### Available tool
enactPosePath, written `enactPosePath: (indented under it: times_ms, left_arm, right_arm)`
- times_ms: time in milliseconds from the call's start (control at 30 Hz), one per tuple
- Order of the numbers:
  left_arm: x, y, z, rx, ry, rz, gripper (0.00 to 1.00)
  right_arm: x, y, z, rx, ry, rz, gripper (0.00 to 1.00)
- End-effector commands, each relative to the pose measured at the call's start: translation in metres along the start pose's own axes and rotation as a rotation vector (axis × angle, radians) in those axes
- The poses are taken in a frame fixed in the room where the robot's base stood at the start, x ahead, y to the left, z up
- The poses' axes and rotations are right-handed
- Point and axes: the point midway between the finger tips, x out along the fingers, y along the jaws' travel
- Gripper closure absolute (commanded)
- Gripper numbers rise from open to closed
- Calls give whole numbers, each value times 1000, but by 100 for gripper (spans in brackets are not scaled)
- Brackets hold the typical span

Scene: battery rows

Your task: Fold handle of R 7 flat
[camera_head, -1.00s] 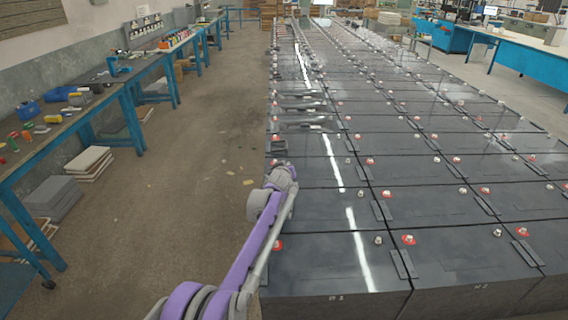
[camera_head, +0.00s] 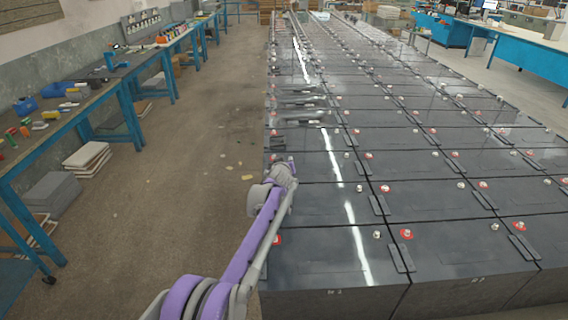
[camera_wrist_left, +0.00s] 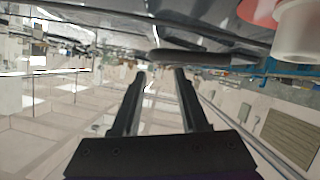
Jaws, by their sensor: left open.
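Dark battery blocks (camera_head: 320,265) stand in long rows. I cannot read which one is R 7. In the left wrist view, my left gripper (camera_wrist_left: 160,72) is open and empty, with two dark parallel fingers. A dark bar (camera_wrist_left: 200,57), seemingly a handle, lies across the view just beyond the fingertips; I cannot tell whether they touch it. In the head view, my left arm reaches along the left edge of the rows, and its fingers are mostly hidden by the wrist. A dark ridged piece (camera_head: 278,143) sits on the left row just beyond the wrist. My right gripper is out of view.
A white post on a red disc (camera_wrist_left: 298,30) is close at upper right in the wrist view. Red and white terminals (camera_head: 406,234) and flat dark strips (camera_head: 402,258) dot the battery tops. A floor aisle (camera_head: 190,220) lies left of the rows, then workbenches (camera_head: 70,130).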

Motion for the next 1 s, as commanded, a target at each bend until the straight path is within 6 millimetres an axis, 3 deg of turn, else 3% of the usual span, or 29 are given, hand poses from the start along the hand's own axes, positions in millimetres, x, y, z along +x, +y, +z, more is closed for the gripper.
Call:
enactPosePath:
  times_ms: [233, 700, 1000]
  left_arm:
    - [-18, 0, 0, 1, -1, 0, 56]
    - [-94, 0, 0, 1, 0, 0, 56]
    - [-108, 0, 0, -1, 0, 0, 56]
  right_arm:
    - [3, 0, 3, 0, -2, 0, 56]
    - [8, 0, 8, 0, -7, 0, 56]
    - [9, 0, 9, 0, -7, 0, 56]
